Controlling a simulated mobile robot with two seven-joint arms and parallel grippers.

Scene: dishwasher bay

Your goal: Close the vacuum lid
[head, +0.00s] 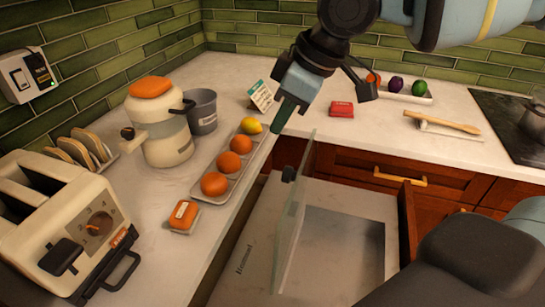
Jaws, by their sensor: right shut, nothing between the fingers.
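The vacuum lid (296,225) is a clear glass panel standing nearly upright, so it is open. A small black piece (288,174) sits at its edge. It rises from the pulled-out vacuum drawer (255,240), whose pale metal top has a rectangular recess (340,255) to the right of the lid. My right gripper (280,122) comes down from the top, its fingers shut and empty. In the picture its tips are just left of the lid's upper edge, with a gap between. My left gripper is not in view.
A red box (341,109) and wooden utensil (440,122) lie on the back counter.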

